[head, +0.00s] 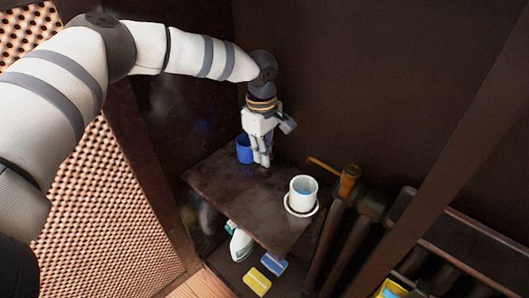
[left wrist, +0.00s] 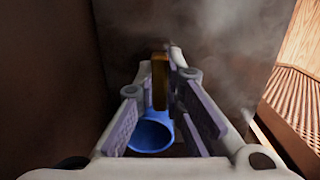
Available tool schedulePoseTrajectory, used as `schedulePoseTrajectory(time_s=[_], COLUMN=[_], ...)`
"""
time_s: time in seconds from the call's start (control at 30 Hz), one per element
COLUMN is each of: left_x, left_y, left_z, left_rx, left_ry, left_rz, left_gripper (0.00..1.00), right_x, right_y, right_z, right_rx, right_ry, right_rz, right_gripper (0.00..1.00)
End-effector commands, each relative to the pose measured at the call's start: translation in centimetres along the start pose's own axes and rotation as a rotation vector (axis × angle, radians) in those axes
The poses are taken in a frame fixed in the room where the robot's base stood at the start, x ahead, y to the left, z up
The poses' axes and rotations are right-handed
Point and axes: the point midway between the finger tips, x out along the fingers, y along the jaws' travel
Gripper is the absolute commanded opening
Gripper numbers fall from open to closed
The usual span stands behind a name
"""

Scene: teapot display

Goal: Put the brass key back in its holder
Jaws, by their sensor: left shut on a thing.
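My left gripper (head: 263,163) points down over the back left part of a dark brown shelf (head: 225,185). In the left wrist view, a narrow brass-coloured piece (left wrist: 160,80), which looks like the brass key, stands between the fingers of my left gripper (left wrist: 168,75). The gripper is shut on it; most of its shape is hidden. A blue cup (head: 243,148) stands just left of the gripper on the shelf; its open mouth shows in the left wrist view (left wrist: 150,136). I cannot tell which thing is the key's holder. My right gripper is not in view.
Below are a white-and-teal item (head: 240,244) and yellow (head: 257,281) and blue (head: 273,264) pieces.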

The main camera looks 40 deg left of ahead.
Motion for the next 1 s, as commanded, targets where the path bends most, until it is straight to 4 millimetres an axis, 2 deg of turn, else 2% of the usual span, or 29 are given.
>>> schedulePoseTrajectory(time_s=[0.47, 0.5, 0.6, 0.87, 1.0], left_x=[0.7, 0.6, 0.6, 0.6, -1.0], left_y=[0.0, 0.0, 0.0, 0.0, 0.1], left_z=[0.0, 0.0, 0.0, 0.0, 0.0], left_rx=[0.0, 0.0, 0.0, 0.0, 0.0], left_ry=[0.0, 0.0, 0.0, 0.0, -0.001], left_rz=[0.001, 0.001, 0.0, 0.0, 0.005], left_gripper=[0.0, 0.14, 0.33, 0.33, 0.33], right_x=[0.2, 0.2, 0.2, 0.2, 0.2], right_y=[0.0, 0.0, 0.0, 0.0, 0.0], right_z=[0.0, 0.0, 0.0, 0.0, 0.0], right_rx=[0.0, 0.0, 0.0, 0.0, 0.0], right_ry=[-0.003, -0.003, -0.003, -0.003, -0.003], right_rz=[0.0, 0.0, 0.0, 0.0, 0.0], right_gripper=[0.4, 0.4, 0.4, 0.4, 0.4])
